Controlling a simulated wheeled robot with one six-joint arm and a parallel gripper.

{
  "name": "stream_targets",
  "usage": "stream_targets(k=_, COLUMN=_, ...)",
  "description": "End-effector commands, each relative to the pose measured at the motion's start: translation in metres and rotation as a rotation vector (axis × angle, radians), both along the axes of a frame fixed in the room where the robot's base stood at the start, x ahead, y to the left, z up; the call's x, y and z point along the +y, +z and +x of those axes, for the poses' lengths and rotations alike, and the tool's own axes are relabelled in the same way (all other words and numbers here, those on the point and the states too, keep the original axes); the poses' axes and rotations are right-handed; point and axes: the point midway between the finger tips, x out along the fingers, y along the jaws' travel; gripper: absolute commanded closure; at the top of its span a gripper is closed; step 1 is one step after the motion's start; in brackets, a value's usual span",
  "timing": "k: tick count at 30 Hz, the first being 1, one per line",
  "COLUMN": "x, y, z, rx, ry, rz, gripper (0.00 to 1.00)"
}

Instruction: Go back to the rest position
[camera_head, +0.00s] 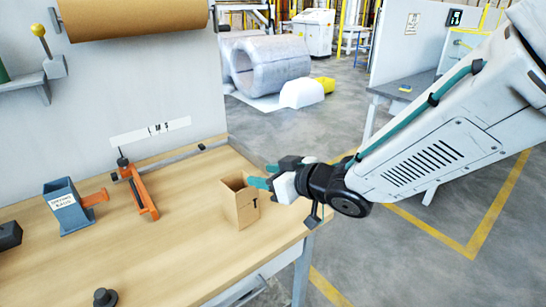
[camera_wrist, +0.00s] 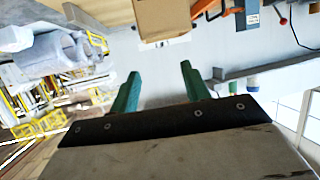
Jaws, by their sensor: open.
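My gripper (camera_head: 268,177) is above the right end of the wooden workbench (camera_head: 165,262), just right of an open cardboard box (camera_head: 240,202). In the head view its teal fingertips overlap the box's upper right edge; I cannot tell whether they touch it. In the wrist view my gripper (camera_wrist: 160,88) shows two green fingers spread apart with nothing between them. The cardboard box (camera_wrist: 162,18) shows beyond the fingertips at the top of that view.
An orange tool (camera_head: 142,192) and a blue-grey holder (camera_head: 68,208) stand on the bench's left part. A brown paper roll (camera_head: 135,18) hangs above. A wrapped coil (camera_head: 270,65) lies on the floor behind. A grey partition (camera_head: 408,45) stands behind my arm.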

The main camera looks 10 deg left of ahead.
Motion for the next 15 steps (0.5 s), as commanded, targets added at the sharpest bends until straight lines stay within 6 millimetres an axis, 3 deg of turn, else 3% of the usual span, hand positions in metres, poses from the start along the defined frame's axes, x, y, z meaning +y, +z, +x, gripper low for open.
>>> stream_targets(k=5, x=-0.018, y=-0.026, z=0.007, rx=0.025, ry=-0.060, rz=-0.143, gripper=0.53)
stream_targets(k=8, x=-0.051, y=-0.053, z=0.009, rx=0.089, ry=-0.155, rz=-0.313, gripper=0.53)
stream_targets(k=11, x=-0.104, y=-0.061, z=0.007, rx=0.173, ry=-0.285, rz=-0.483, gripper=0.53)
stream_targets(k=15, x=-0.191, y=-0.052, z=-0.014, rx=0.340, ry=-0.470, rz=-0.672, gripper=0.53)
